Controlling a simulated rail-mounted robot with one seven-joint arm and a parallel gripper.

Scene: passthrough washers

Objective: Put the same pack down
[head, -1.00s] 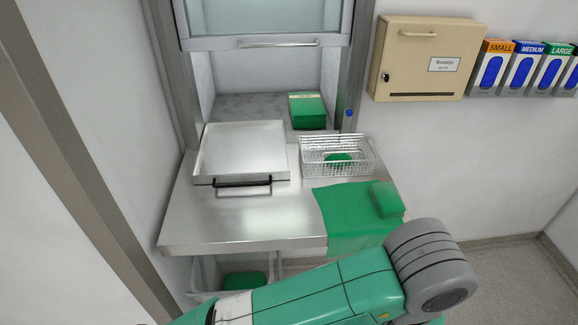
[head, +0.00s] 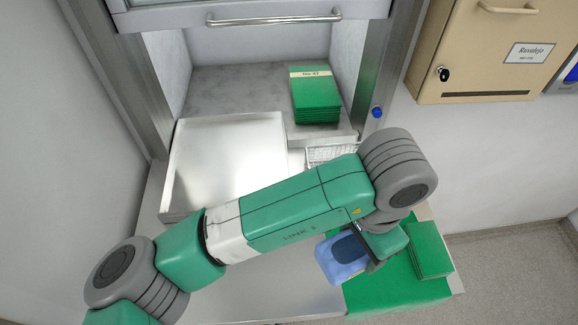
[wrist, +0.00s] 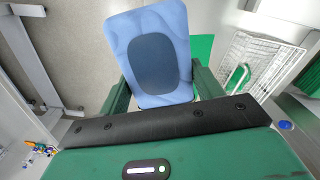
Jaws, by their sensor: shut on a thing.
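The pack is a light blue, soft-looking block with a dark oval patch (head: 340,258). It fills the upper middle of the wrist view (wrist: 148,30). My gripper (head: 372,258) is shut on it, with a dark green finger on each side in the wrist view (wrist: 162,88). The pack is over the left edge of a green mat (head: 395,288) on the steel counter. I cannot tell its exact height above the counter. A green pack stack (head: 430,250) lies on the mat to the right of my gripper.
A shallow steel tray (head: 225,165) is at the left. A wire basket (head: 322,153), mostly behind my arm, shows with a green thing inside in the wrist view (wrist: 262,62). Green packs (head: 316,95) are stacked in the hatch. A beige wall box (head: 485,60) hangs at right.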

